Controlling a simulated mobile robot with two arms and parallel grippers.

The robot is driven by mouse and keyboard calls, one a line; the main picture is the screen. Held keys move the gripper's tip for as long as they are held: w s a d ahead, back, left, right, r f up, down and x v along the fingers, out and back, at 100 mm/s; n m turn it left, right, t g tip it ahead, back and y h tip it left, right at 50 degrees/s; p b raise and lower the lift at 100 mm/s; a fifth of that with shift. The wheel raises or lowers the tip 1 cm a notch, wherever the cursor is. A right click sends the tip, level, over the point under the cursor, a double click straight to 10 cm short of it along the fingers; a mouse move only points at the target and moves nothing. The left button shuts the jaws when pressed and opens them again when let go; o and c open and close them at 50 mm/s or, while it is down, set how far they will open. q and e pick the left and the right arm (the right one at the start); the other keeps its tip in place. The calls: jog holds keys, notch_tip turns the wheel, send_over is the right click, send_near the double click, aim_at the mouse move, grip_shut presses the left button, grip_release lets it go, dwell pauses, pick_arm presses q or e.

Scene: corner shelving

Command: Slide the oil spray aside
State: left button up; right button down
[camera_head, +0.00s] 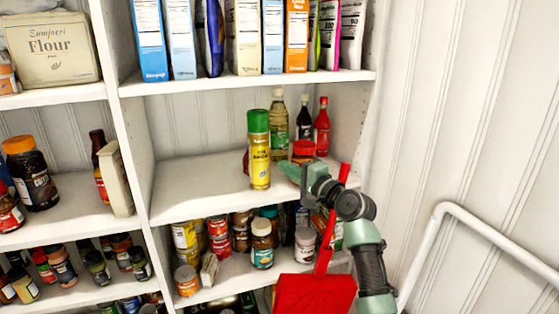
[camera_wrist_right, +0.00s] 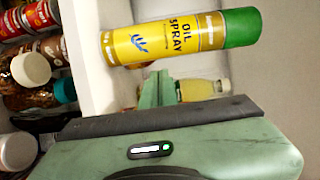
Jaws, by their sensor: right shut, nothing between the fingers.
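The oil spray (camera_head: 259,150) is a yellow can with a green cap, standing upright near the front of the middle shelf. It also shows in the right wrist view (camera_wrist_right: 180,38), lying sideways in that picture. My right gripper (camera_head: 284,170) is at the shelf's front, just right of the can, with its fingers pointing left toward it. In the right wrist view the green fingers (camera_wrist_right: 157,88) are together and empty, below the can in the picture; I cannot tell whether they touch it. My left gripper is not in view.
Bottles (camera_head: 278,125) and a red-lidded jar (camera_head: 304,151) stand behind and right of the can. The shelf (camera_head: 185,185) is clear to its left. Boxes line the shelf above; jars and cans (camera_head: 262,243) crowd the shelf below. A red dustpan-like object (camera_head: 315,293) is at the lower right.

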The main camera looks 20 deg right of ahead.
jog(key=shift+p+x, duration=0.3)
jog(key=shift+x, duration=1.55)
